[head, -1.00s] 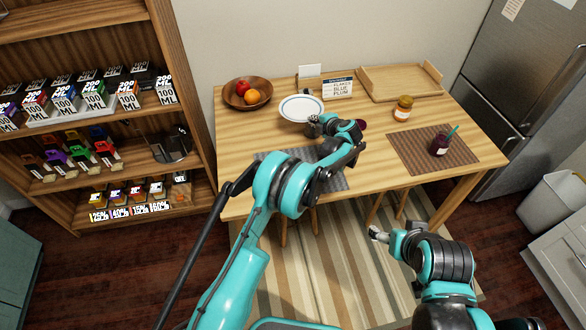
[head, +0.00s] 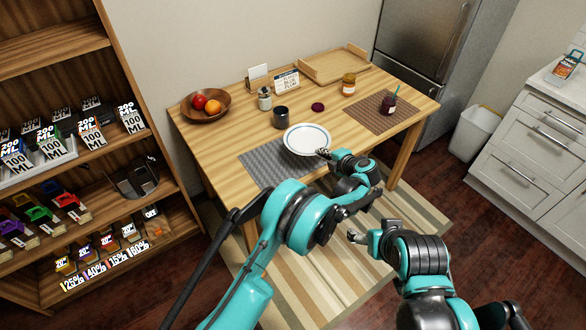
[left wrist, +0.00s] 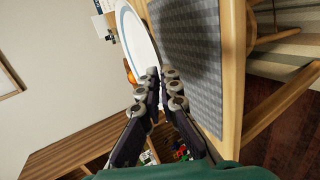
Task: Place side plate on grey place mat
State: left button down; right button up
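The side plate (head: 307,138) is white with a blue ring. In the head view it overlaps the far right part of the grey place mat (head: 262,162). My left gripper (head: 325,154) is at the plate's near right rim, and its fingers appear closed on it. In the left wrist view the plate (left wrist: 137,38) reaches the fingertips (left wrist: 155,82). The grey mat (left wrist: 190,45) lies beside it there, and the plate looks raised off it. My right gripper (head: 357,238) is in front of the table, away from the plate; its opening is unclear.
A dark mug (head: 281,118), a small jar (head: 265,99) and a dark round lid (head: 318,106) stand behind the plate. A fruit bowl (head: 207,105) is at the back left.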

pick_arm(q)
jog(key=b, duration=0.2)
send_over(298, 174)
notch_tip(298, 174, down, 5)
jog(key=shift+f, duration=0.2)
jog(key=shift+f+b, duration=0.95)
jog(key=shift+f, duration=0.9)
jog(key=shift+f, duration=0.2)
jog(key=c, duration=2)
grip_release()
jog(key=shift+r, duration=0.1)
